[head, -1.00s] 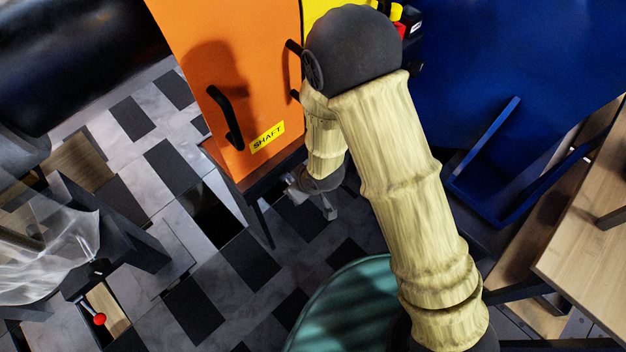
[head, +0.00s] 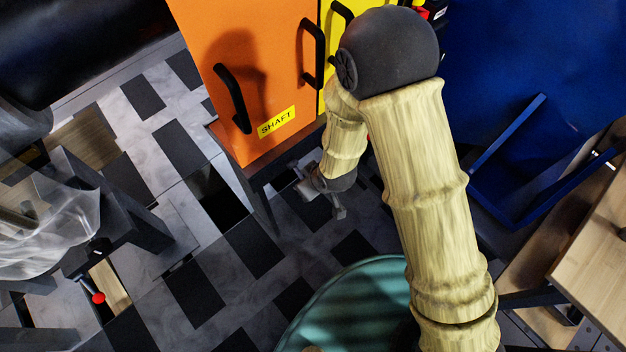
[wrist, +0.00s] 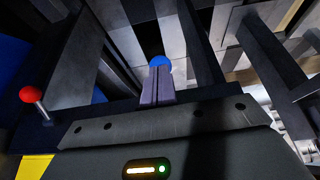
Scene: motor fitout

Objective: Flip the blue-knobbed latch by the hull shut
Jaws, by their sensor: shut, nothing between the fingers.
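The blue knob (wrist: 160,62) of the latch shows in the wrist view, just beyond my fingertips and partly covered by them. I cannot tell whether they touch it. The latch's lever and base are hidden, so its position cannot be read. My gripper (wrist: 157,82) is shut and empty, its two fingers together. In the head view my gripper (head: 325,190) is low, below the orange cabinet and partly hidden by my own wrist. The blue knob is not visible in the head view.
A red knob on a short lever (wrist: 33,96) stands at left in the wrist view. The orange cabinet (head: 250,90) labelled SHAFT has black handles. A teal round surface (head: 340,305) lies below my arm. Dark bars (wrist: 270,55) flank the gripper's right side.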

